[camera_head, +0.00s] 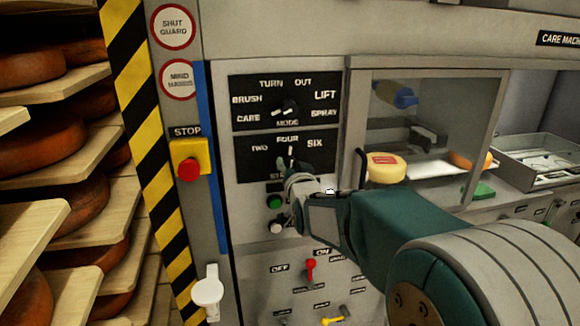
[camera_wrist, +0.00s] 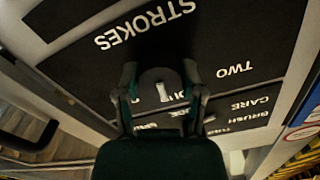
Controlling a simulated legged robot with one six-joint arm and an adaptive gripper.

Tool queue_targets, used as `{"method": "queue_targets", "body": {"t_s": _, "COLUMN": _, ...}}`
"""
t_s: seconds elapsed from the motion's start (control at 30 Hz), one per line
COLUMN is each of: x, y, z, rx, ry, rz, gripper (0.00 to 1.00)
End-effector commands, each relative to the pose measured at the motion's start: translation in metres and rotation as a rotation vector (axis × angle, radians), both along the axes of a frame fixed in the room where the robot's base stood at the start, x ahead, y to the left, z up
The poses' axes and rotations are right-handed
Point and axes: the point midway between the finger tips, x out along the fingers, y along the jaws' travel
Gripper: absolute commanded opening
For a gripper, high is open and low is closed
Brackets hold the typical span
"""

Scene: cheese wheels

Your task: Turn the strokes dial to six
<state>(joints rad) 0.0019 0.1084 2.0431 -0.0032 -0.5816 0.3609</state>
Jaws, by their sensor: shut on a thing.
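The strokes dial (camera_wrist: 158,80) is a dark round knob with a white pointer mark, on a black panel (camera_head: 250,168) labelled TWO, FOUR and SIX. In the wrist view, which is upside down, its pointer is towards the partly hidden FOUR label. In the head view the white mark also stands just below FOUR (camera_head: 287,139). SIX (camera_head: 314,143) is to its right. My gripper (camera_wrist: 160,84) is shut on the dial, one finger on each side. In the head view my gripper (camera_head: 291,166) hides most of the dial and part of the STROKES label.
The mode dial (camera_head: 285,107) is just above. Below are a green button (camera_head: 274,202), a white button (camera_head: 277,227) and a red lever (camera_head: 310,270). A red stop button (camera_head: 188,168) is at left. A yellow cheese wheel (camera_head: 387,167) stands behind the window at right.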

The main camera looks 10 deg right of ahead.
Motion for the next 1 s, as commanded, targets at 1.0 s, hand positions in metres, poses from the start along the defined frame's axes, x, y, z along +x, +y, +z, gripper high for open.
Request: {"method": "queue_targets", "body": {"t_s": 1.0, "x": -0.0001, "y": -0.0006, "z": -0.003, "rx": 0.628, "ry": 0.006, "rz": -0.002, "gripper": 0.04}}
